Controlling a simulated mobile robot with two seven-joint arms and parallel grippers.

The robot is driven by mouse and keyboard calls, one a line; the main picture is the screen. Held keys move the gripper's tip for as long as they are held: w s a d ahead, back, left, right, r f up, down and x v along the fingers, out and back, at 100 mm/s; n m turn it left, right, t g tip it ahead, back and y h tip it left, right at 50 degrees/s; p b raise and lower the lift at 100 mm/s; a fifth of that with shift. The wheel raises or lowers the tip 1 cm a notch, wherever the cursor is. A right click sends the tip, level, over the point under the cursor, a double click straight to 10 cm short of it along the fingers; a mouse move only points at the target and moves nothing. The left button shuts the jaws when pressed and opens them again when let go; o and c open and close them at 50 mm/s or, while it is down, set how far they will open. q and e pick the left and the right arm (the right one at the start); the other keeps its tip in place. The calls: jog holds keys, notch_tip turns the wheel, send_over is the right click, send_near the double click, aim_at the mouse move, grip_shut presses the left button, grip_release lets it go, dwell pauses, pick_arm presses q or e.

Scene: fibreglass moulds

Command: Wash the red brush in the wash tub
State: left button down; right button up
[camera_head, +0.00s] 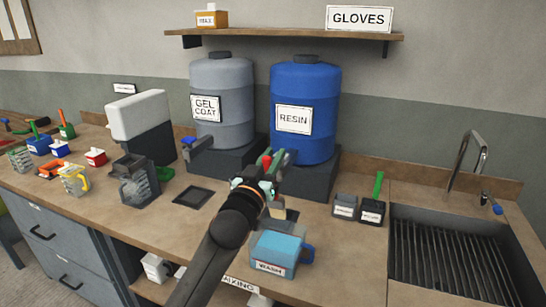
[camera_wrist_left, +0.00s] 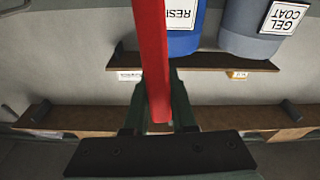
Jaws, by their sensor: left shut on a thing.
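My left gripper (camera_head: 272,168) is in the middle of the head view, raised over the bench in front of the blue drum. It is shut on the red brush (camera_wrist_left: 154,55), whose long red handle runs between the two fingers in the left wrist view. Only a small red part of the brush (camera_head: 267,160) shows in the head view; its bristles cannot be made out. My right gripper is out of view.
A blue resin drum (camera_head: 306,90) and grey gel coat drum (camera_head: 222,75) stand behind. Several small tubs and tools crowd the left bench. A dark square pad (camera_head: 194,198) lies left of my arm.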

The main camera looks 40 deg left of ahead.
pick_arm(q)
jog(key=b, duration=0.4)
send_over(271, 209)
jog(key=shift+s+a+f, duration=0.1)
jog(key=shift+a+f, duration=0.1)
jog(key=shift+f, duration=1)
jog(key=shift+a+f, duration=0.2)
jog(key=shift+f, duration=1)
jog(key=shift+w+d+f+b, duration=0.1)
jog(key=shift+w+f+b, duration=0.15)
jog(key=shift+f+b, duration=0.75)
jog(key=shift+w+d+f+b, duration=0.1)
jog(key=shift+w+f+b, duration=0.15)
jog(key=shift+f+b, duration=0.8)
jog(key=shift+w+f+b, duration=0.25)
jog(key=shift+f+b, duration=0.25)
jog(key=shift+f, duration=0.95)
jog(key=shift+w+f+b, duration=0.1)
jog(key=shift+f+b, duration=0.35)
jog(key=shift+f, duration=0.35)
